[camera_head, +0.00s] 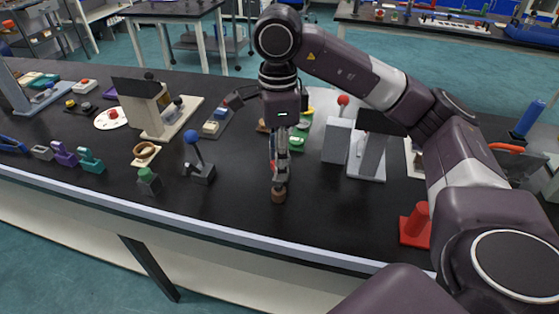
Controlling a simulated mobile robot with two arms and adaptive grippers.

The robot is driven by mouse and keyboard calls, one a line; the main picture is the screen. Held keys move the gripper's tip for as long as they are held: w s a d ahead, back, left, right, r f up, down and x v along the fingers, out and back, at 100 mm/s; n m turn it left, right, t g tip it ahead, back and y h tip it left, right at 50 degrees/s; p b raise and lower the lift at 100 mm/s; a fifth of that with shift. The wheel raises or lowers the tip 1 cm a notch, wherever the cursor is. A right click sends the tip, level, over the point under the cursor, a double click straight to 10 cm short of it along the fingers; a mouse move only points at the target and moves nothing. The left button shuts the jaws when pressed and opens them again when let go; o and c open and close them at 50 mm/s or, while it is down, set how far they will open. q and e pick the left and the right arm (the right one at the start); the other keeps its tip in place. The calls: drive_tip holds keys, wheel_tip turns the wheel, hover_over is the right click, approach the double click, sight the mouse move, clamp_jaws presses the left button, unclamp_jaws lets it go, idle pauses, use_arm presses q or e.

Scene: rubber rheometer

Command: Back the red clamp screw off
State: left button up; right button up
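My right gripper (280,180) points straight down over the front middle of the black bench. Its fingertips are at the top of a small brown cylinder (279,196). I cannot tell whether they grip it or only stand over it, as the fingers show nearly edge-on. No part is clearly the red clamp screw. Red candidates are a red upright cylinder on a red base (416,226) at the right, and a red ball knob (343,100) above a light grey block. Both are apart from the gripper. My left gripper is not in view.
Left of the gripper stand a blue-knobbed lever (195,150), a green-topped block (148,180) and a cream machine (155,110). A grey fixture (368,155) stands behind right. My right arm covers much of the right side. The bench front around the brown cylinder is clear.

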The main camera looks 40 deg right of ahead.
drive_tip(key=m, duration=0.5)
drive_tip(key=shift+m+p, duration=0.3)
drive_tip(key=shift+p, duration=0.05)
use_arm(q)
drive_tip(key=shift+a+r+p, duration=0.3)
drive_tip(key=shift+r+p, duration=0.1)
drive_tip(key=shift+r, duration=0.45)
use_arm(e)
drive_tip(key=m, duration=0.5)
drive_tip(key=c, duration=1)
drive_tip(key=shift+f+n+b, duration=0.1)
drive_tip(key=shift+n+b, duration=0.4)
drive_tip(key=shift+n, duration=0.7)
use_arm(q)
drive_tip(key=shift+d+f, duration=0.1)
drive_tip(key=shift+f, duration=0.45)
use_arm(e)
drive_tip(key=shift+n, duration=1)
